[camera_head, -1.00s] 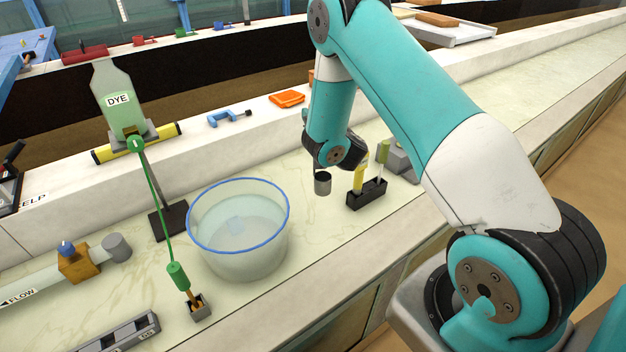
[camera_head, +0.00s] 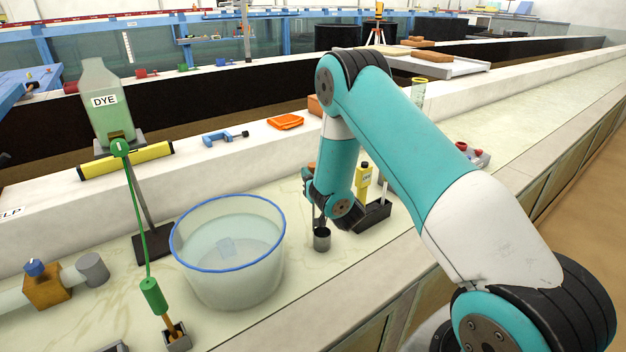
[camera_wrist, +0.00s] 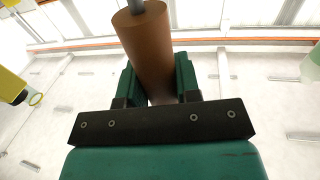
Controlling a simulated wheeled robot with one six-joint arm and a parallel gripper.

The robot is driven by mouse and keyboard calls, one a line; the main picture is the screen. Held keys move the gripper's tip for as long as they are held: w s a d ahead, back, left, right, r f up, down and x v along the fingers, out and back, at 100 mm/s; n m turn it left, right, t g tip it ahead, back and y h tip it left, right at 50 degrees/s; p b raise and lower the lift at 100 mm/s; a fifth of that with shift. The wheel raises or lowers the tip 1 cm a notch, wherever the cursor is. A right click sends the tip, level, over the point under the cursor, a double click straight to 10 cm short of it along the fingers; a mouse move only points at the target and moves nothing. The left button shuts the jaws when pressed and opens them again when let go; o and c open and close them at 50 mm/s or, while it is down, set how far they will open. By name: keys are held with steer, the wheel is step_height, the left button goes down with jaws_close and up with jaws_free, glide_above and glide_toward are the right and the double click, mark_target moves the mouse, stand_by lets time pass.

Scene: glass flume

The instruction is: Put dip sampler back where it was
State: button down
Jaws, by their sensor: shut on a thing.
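The dip sampler shows as a small dark grey cup (camera_head: 322,240) below my gripper (camera_head: 315,196) in the head view. In the wrist view its brown handle (camera_wrist: 147,50) stands between the green jaws of my gripper (camera_wrist: 160,85), with a grey rod beyond it. The jaws are shut on this handle. The cup hangs upright, low over the pale bench, between the clear tub and a black holder (camera_head: 374,217). I cannot tell whether the cup touches the bench. My arm hides much of the handle in the head view.
A blue-rimmed clear tub (camera_head: 228,272) of liquid stands left of the cup. A yellow bottle (camera_head: 363,178) stands at the black holder. A DYE bottle (camera_head: 104,105) on a stand, an orange cloth (camera_head: 285,121) and a blue clamp (camera_head: 225,136) are further back.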

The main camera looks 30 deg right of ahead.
steer(key=shift+r, duration=0.1)
steer(key=c, duration=0.8)
jaws_free()
steer(key=shift+s, duration=0.1)
